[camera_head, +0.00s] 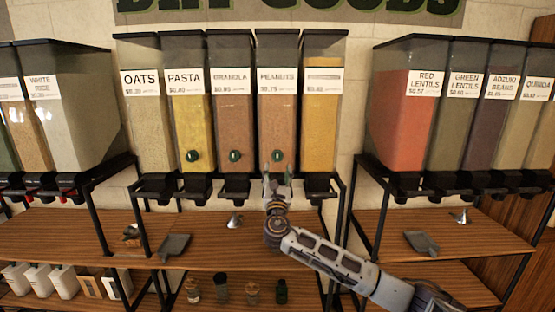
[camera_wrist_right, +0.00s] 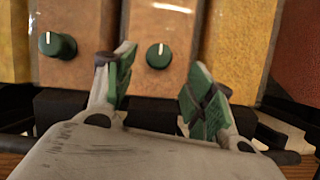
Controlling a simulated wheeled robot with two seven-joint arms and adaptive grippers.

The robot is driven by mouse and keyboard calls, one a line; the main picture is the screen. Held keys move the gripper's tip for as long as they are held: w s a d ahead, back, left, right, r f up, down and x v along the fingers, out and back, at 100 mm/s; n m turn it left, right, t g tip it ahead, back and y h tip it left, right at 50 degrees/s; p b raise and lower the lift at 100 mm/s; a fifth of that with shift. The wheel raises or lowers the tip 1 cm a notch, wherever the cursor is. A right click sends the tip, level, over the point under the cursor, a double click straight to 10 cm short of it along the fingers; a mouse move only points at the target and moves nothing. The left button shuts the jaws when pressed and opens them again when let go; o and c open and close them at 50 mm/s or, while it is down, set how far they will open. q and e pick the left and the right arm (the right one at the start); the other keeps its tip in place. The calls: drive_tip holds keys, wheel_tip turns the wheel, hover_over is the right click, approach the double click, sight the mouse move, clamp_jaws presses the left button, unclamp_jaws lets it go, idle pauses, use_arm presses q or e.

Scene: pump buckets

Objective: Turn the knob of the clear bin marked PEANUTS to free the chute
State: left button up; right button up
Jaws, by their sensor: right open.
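The clear bin marked PEANUTS (camera_head: 277,112) hangs in the middle rack, between the granola bin and a yellow-filled bin. Its round green knob (camera_head: 277,155) is low on its front. In the right wrist view the knob (camera_wrist_right: 159,55) has a white mark that points about straight up. My right gripper (camera_head: 278,177) is just below and in front of the knob. In the right wrist view its green-padded fingers (camera_wrist_right: 163,85) are spread apart and empty, with the knob showing beyond the gap between them. The black chute under the bin is partly hidden by the gripper. My left gripper is not in view.
The granola bin (camera_head: 233,112) has a similar green knob (camera_head: 235,156) close by on the left, also in the right wrist view (camera_wrist_right: 57,45). The pasta bin (camera_head: 185,120) has one too. Black chutes line the racks. A wooden shelf (camera_head: 205,240) below holds metal scoops.

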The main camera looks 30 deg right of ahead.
sight(278, 159)
drive_tip(key=shift+p+x, duration=0.85)
drive_tip(key=shift+x, duration=2.7)
drive_tip(key=shift+c, duration=0.2)
drive_tip(key=c, duration=1)
